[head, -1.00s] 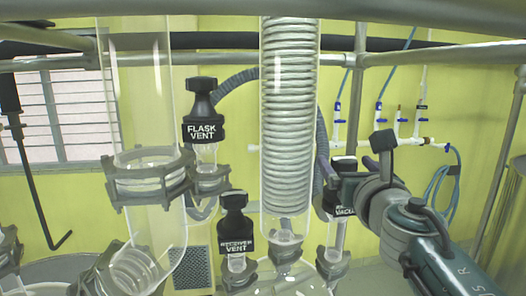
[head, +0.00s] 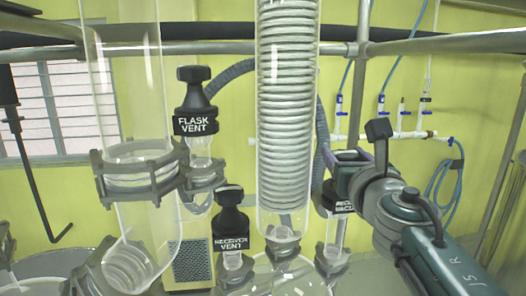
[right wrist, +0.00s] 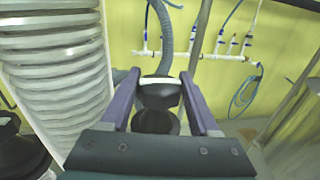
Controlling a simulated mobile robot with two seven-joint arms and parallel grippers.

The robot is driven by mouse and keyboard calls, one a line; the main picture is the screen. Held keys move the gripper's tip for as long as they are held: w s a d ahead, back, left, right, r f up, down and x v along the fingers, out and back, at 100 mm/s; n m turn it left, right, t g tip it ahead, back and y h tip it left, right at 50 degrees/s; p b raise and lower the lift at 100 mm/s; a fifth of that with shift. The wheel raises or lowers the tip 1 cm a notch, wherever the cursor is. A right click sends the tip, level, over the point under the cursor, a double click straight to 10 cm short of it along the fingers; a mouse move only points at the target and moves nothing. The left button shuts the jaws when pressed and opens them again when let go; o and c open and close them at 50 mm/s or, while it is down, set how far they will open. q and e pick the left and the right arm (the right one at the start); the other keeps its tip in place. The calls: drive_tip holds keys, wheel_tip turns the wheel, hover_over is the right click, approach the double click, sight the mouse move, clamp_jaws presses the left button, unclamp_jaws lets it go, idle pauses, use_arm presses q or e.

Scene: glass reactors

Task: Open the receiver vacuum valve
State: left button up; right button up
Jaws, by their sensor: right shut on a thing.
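The receiver vacuum valve (head: 343,201) is a black valve with a partly hidden white label, on a glass neck right of the coiled glass condenser (head: 286,110). My right gripper (head: 346,160) reaches it from the right and hides its top. In the right wrist view, the two purple-grey fingers (right wrist: 158,98) stand on either side of the valve's black knob (right wrist: 157,121), shut on it. A grey hose rises behind the knob. My left gripper is not in view.
The black flask vent valve (head: 195,105) and receiver vent valve (head: 230,220) stand left of the condenser. A large glass cylinder (head: 130,90) is at the left. Metal frame rails (head: 440,46) cross above. White wall piping (head: 385,136) with blue hoses is behind.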

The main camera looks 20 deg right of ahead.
drive_tip(key=c, duration=0.5)
drive_tip(key=shift+y, duration=0.3)
drive_tip(key=shift+n+t+y, duration=0.4)
drive_tip(key=shift+n+y, duration=0.4)
drive_tip(key=shift+d+f+n+y, duration=0.1)
drive_tip(key=shift+f+n+y, duration=0.1)
drive_tip(key=shift+n+y, duration=0.65)
drive_tip(key=shift+n+t+y+b, duration=0.3)
drive_tip(key=shift+y+b, duration=0.2)
drive_tip(key=shift+y, duration=0.45)
drive_tip(key=n+y+b, duration=0.1)
drive_tip(key=y+b, duration=0.1)
drive_tip(key=n+y+b, duration=0.2)
drive_tip(key=b, duration=0.1)
drive_tip(key=shift+f+y, duration=0.2)
drive_tip(key=shift+y, duration=0.2)
drive_tip(key=shift+r+n+g+y+b, duration=0.3)
drive_tip(key=shift+n+g+y+b, duration=0.15)
drive_tip(key=shift+y+b, duration=0.3)
